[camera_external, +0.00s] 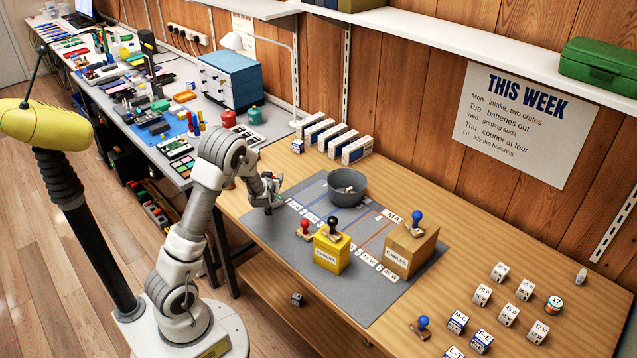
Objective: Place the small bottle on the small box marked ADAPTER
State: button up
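A small pale object (581,276) that looks like the small bottle stands at the far right of the wooden table. No label reading ADAPTER can be made out. A yellow box (331,253) and a brown cardboard box (411,251) stand on the grey mat, and both labels look like CABLES. Several small white boxes stand at the right, one of them a blue-topped box (457,321); their print is hard to read. My gripper (271,200) is above the mat's left part, far from the pale object. Its fingers are too small to judge.
The grey mat (370,308) also carries a grey bowl (346,188) and stamps with red, black and blue handles. Several white-and-blue boxes (357,150) stand along the wall. A round tin (554,304) stands among the small boxes. The table between mat and right-hand boxes is mostly clear.

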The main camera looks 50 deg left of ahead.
jog(key=shift+r, duration=0.1)
jog(key=shift+r+p, duration=0.25)
jog(key=shift+p, duration=0.1)
jog(key=s+d+r+m+h+p, duration=0.1)
jog(key=s+d+r+m+h, duration=0.2)
jog(key=d, duration=0.5)
jog(key=s+d+r+h, duration=0.3)
jog(key=s+d+r, duration=0.2)
jog(key=d, duration=0.3)
jog(key=s+d+r+m+h+p, duration=0.1)
jog(key=s+d+r+m+h, duration=0.15)
jog(key=s+d+r, duration=0.4)
jog(key=s+d+r+m+g, duration=0.1)
jog(key=s+d+g, duration=0.1)
jog(key=s, duration=0.5)
jog(key=s+d+r+m+g+h, duration=0.1)
jog(key=s+d+m+g, duration=0.1)
jog(key=s, duration=0.5)
jog(key=shift+d, duration=0.25)
jog(key=shift+m, duration=0.25)
